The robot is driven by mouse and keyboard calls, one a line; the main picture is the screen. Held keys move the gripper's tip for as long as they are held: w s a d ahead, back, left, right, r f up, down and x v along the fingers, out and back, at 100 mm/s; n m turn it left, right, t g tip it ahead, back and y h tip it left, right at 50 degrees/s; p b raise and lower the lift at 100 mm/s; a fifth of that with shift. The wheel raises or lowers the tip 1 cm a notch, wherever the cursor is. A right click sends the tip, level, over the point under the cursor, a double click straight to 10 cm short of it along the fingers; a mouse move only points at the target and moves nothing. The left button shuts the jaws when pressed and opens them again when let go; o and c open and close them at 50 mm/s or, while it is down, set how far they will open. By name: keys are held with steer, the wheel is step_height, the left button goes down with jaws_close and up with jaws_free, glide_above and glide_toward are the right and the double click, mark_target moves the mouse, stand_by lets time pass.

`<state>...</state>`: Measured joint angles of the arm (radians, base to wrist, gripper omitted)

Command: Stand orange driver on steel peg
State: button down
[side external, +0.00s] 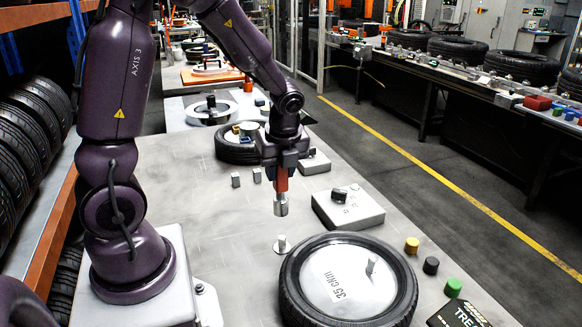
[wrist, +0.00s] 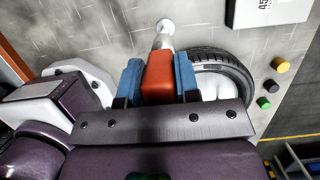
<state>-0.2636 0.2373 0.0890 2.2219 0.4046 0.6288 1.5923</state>
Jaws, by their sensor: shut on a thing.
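My gripper (side external: 281,168) is shut on the orange driver (side external: 282,183), which hangs upright with its silver socket end down. In the wrist view the orange driver (wrist: 159,76) sits between the two blue fingers of my gripper (wrist: 158,82). A short steel peg (side external: 282,242) stands on a round plate on the bench, beside the tyre. The driver's socket is above the peg, with a clear gap between them in the side view. In the wrist view the silver socket overlaps the area of a pale disc, and I cannot separate the peg there.
A tyre (side external: 291,287) with a pale hub and a post lies beside the peg; it also shows in the wrist view (wrist: 236,75). A grey block (side external: 366,211) with a dark knob sits behind. Yellow (side external: 412,245), black (side external: 431,265) and green (side external: 453,287) knobs line the right edge.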

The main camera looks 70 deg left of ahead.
mark_target(280, 192)
stand_by(0.3)
steer(key=shift+f, duration=2.9)
steer(key=shift+f, duration=2.15)
steer(key=c, duration=0.8)
jaws_free()
